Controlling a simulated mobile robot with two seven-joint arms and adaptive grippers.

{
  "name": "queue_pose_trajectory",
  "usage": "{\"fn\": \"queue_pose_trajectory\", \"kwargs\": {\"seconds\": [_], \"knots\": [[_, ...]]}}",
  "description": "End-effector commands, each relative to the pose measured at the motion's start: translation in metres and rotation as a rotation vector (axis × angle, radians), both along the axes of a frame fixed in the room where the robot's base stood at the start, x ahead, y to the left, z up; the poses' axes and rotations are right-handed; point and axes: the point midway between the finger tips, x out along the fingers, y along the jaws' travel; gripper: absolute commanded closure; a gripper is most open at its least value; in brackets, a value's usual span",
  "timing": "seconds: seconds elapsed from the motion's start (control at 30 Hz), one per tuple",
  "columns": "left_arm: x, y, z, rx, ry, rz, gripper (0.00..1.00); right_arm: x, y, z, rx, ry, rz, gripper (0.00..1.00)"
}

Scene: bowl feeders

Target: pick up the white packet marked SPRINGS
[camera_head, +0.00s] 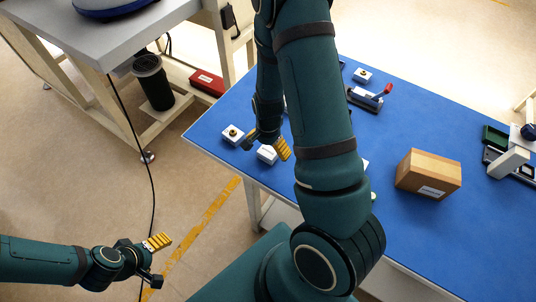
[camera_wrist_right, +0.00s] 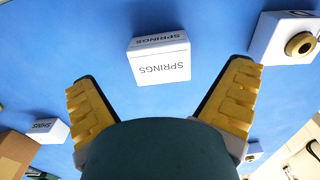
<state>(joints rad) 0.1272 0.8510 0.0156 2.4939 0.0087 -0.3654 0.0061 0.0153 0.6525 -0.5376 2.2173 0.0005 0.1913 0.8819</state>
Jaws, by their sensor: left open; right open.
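No finger visibly touches the packet. My left gripper (camera_head: 156,261) is open and empty, low over the floor at the lower left, away from the table.
A white block with a brass ring (camera_head: 232,133) stands left of the packet; it also shows in the wrist view (camera_wrist_right: 292,38). Another labelled white packet (camera_wrist_right: 47,131) lies off to the left there. A cardboard box (camera_head: 428,175) stands at right. My right arm hides mid-table.

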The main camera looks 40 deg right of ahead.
Motion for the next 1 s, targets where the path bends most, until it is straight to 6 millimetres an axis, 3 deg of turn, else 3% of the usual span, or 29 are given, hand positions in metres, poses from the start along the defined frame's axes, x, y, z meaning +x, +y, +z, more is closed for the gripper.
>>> {"fn": "queue_pose_trajectory", "kwargs": {"seconds": [0.2, 0.47, 0.7, 1.0], "knots": [[-0.003, 0.0, -0.009, -0.002, 0.007, -0.005, 0.26, -0.001, 0.0, -0.034, -0.001, 0.002, -0.001, 0.0], [-0.003, -0.001, -0.009, -0.002, 0.008, -0.005, 0.26, 0.0, 0.001, -0.037, -0.001, 0.0, 0.001, 0.0], [-0.003, -0.001, -0.009, -0.002, 0.007, -0.005, 0.26, 0.0, 0.001, -0.037, -0.001, 0.001, 0.001, 0.76], [-0.003, 0.0, -0.009, -0.002, 0.007, -0.005, 0.26, 0.0, 0.001, -0.036, -0.001, 0.0, 0.001, 0.76]]}}
